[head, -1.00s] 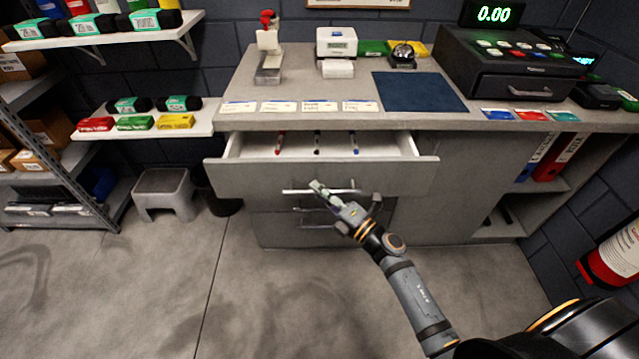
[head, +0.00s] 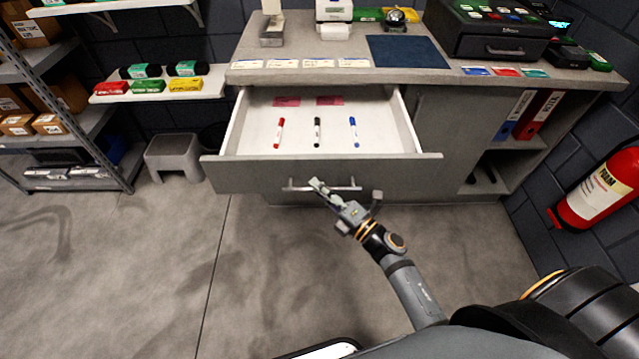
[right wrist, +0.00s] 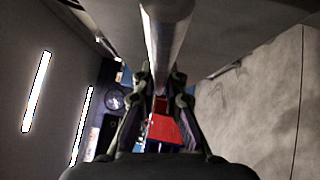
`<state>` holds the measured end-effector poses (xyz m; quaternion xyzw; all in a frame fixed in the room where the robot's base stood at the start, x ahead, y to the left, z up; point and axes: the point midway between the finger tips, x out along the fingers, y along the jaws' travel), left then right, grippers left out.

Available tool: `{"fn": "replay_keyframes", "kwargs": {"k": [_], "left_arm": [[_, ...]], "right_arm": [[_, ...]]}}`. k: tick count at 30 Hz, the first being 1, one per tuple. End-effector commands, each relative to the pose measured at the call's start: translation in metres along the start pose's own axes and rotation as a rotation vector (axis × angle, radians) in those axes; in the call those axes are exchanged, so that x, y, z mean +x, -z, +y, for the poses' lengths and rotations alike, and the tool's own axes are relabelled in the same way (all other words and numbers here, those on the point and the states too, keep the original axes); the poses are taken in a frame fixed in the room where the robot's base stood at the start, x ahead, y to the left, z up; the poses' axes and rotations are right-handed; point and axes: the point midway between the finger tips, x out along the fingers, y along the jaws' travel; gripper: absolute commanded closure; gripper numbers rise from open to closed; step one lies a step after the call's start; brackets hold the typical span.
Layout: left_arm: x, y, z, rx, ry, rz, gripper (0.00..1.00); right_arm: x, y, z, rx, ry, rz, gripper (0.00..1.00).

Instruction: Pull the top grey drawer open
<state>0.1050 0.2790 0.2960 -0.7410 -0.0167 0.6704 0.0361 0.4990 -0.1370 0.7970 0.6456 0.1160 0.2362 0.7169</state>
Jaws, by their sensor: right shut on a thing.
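The top grey drawer (head: 250,177) stands well out from the counter (head: 300,76). Its white inside shows a red marker (head: 279,133), a black marker (head: 317,132), a blue marker (head: 353,133) and two pink slips at the back. A bar handle (head: 296,188) runs across its front. My right gripper (head: 318,187) is shut on the bar handle, right of its left end. In the right wrist view the handle (right wrist: 166,40) runs between the fingers (right wrist: 160,85). My left gripper is not in view.
A fire extinguisher (head: 603,187) hangs at the right. A grey step stool (head: 174,157) and a metal shelf rack (head: 100,130) stand at the left. A cash register (head: 495,40) sits on the counter. The floor in front of the drawer is clear.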

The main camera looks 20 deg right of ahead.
Motion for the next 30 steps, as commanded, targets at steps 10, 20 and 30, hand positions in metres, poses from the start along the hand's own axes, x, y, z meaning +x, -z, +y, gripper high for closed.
{"fn": "replay_keyframes", "kwargs": {"k": [10,20,30], "left_arm": [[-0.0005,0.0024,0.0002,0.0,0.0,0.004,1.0],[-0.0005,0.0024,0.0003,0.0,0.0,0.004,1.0],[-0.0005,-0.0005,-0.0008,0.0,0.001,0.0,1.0]], "right_arm": [[-0.0015,0.0013,0.0003,0.0,0.0,-0.001,1.0],[-0.0013,0.0012,0.0004,0.0,0.0,-0.001,0.66],[-0.008,0.0012,-0.0001,0.0,0.001,0.0,0.66]]}}
